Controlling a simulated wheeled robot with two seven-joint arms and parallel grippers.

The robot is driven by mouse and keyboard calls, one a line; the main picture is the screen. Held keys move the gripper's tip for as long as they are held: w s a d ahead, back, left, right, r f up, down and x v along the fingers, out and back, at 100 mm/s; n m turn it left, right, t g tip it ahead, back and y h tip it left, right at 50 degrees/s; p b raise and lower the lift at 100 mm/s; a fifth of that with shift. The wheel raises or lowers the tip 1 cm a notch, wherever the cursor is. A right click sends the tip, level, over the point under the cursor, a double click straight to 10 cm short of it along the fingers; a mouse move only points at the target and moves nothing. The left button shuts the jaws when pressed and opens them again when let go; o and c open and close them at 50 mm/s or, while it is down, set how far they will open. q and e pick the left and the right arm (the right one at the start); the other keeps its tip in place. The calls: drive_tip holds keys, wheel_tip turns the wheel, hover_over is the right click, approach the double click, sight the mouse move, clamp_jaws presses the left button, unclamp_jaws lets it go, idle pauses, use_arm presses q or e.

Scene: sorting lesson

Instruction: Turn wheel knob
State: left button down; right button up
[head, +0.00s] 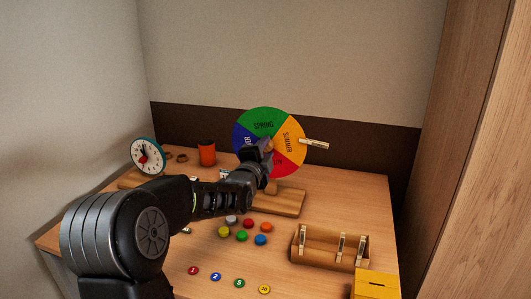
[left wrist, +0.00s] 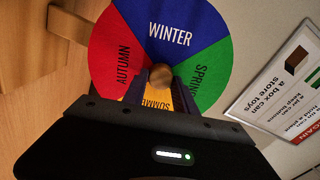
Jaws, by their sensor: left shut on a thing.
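The season wheel (head: 264,120) stands upright at the back of the table on a wooden base (head: 287,203). Spring is green at the top, Summer orange at the right, red at the bottom and blue at the left. My left gripper (head: 267,147) is in front of the wheel's centre, shut on the round wooden knob (left wrist: 161,76). In the left wrist view the wheel (left wrist: 118,37) fills the upper middle, with the gripper's fingers (left wrist: 160,86) on both sides of the knob. A light wooden peg (head: 314,143) sticks out beside the Summer part. My right gripper is out of view.
A toy clock (head: 147,155) and an orange cup (head: 207,153) stand at the back left. Several coloured buttons (head: 242,236) and numbered discs (head: 216,277) lie in front. A wooden tray (head: 308,256) and a yellow box (head: 376,285) are at the right. A printed sign (left wrist: 285,85) stands near the wheel.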

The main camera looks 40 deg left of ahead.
use_arm(q)
drive_tip(key=shift+f+m, duration=0.1)
drive_tip(key=shift+m, duration=1.1)
drive_tip(key=c, duration=1)
unclamp_jaws()
drive_tip(key=shift+v, duration=3.9)
